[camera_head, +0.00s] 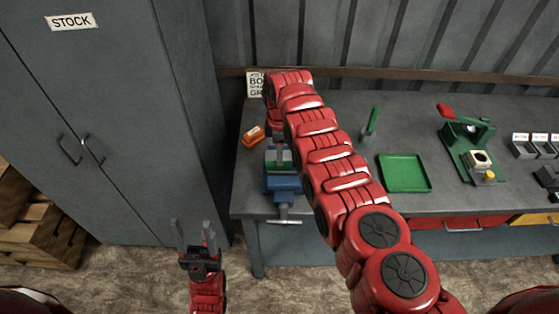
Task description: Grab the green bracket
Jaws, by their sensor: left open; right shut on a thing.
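A small green piece, likely the green bracket (286,165), sits at the blue vise (284,186) on the left part of the bench. My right arm reaches over the bench, and its end bends down at the vise. My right gripper (279,152) is small and partly hidden by its own arm; it is shut on the green piece at the vise. My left gripper (193,235) is open and empty, fingers up, in front of the cabinet and left of the bench, well apart from the vise.
An orange box (253,136) lies left of the vise. A green tray (404,173), a green-handled tool (371,122) and a green press with a red handle (468,140) stand to the right. A grey cabinet (110,120) borders the bench at left. Small bins (524,148) stand far right.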

